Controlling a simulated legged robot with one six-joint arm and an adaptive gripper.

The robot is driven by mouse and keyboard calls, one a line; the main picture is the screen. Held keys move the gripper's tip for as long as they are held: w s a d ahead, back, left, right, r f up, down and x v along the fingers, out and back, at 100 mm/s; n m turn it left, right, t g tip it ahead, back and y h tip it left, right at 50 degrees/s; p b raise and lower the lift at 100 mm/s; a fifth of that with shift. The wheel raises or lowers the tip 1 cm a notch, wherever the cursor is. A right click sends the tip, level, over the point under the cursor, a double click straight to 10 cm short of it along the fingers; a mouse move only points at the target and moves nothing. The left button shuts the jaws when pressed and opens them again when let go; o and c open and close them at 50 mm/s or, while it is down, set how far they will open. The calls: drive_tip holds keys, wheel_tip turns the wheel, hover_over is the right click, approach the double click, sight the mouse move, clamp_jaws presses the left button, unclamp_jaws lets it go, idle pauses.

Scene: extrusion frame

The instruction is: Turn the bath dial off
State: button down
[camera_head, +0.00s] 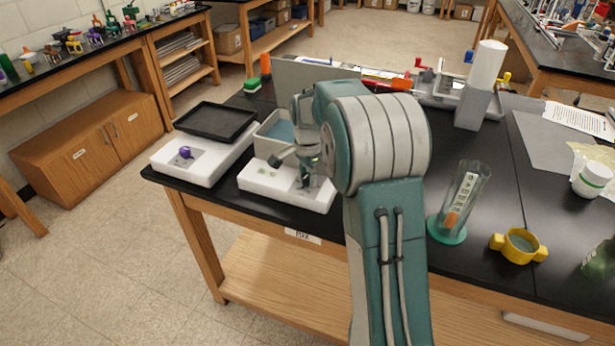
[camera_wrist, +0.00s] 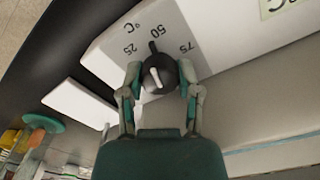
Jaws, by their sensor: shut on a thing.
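The bath dial (camera_wrist: 158,74) is a round black knob with a short white bar on its face. It sits on a white panel (camera_wrist: 112,50) printed 25, 50, 75 and °C. A small black tab on the dial's rim points close to 50. My gripper (camera_wrist: 159,76) has one finger on each side of the dial and is shut on it. In the head view my gripper (camera_head: 308,178) is at the front of the white bath base (camera_head: 265,183), with the grey bath tub (camera_head: 258,145) behind it. The dial is hidden there by my gripper.
Left of the bath stands a white unit (camera_head: 205,165) with a purple knob (camera_head: 185,152) and a black tray (camera_head: 215,121). To the right are a clear cylinder on a green base (camera_head: 463,205) and a yellow ring (camera_head: 518,246). The table's front edge is close.

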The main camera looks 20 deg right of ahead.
drive_tip(key=n, duration=0.5)
drive_tip(key=shift+n, duration=0.3)
drive_tip(key=n, duration=0.5)
drive_tip(key=shift+w+n, duration=0.1)
drive_tip(key=shift+n, duration=0.2)
drive_tip(key=n, duration=0.5)
drive_tip(key=shift+n, duration=2.4)
drive_tip(key=shift+c, duration=1.5)
unclamp_jaws()
drive_tip(key=shift+f, duration=0.1)
drive_tip(key=shift+a, duration=0.1)
